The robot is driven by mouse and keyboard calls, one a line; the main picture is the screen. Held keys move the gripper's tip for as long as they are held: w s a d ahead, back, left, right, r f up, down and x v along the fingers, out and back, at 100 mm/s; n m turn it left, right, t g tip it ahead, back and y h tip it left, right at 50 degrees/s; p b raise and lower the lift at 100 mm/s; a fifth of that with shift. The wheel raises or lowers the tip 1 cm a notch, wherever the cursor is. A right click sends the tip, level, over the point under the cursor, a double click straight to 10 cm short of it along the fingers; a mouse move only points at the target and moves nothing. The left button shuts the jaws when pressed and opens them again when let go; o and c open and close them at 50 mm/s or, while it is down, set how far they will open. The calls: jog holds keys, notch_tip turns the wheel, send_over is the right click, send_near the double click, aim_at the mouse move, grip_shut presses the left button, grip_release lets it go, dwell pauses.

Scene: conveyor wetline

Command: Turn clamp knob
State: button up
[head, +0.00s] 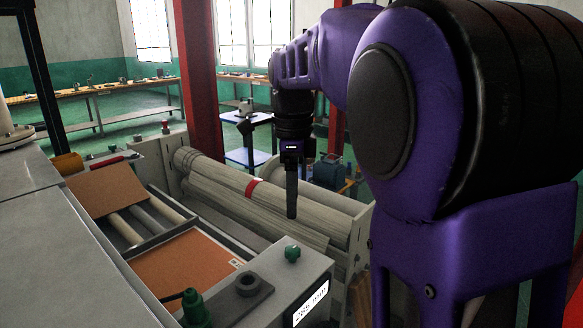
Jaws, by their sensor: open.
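I cannot tell for sure which part is the clamp knob. A small green knob (292,253) stands on the grey end housing at the machine's near right. A larger green knob (194,308) sits on the same housing at the lower left, and a dark round fitting (248,284) lies between them. A small red knob (165,127) stands at the far end of the machine. My gripper (291,214) points straight down above the rollers, apart from all the knobs. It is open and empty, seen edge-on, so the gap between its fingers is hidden.
Long pale rollers (230,190) with a red band run behind the housing. Orange-brown sheets (186,262) lie on the conveyor. A display (311,303) is on the housing's side. A grey cabinet (45,240) stands at left, a red column (195,70) behind.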

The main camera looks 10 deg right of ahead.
notch_tip(320, 180, up, 6)
dwell(0.5)
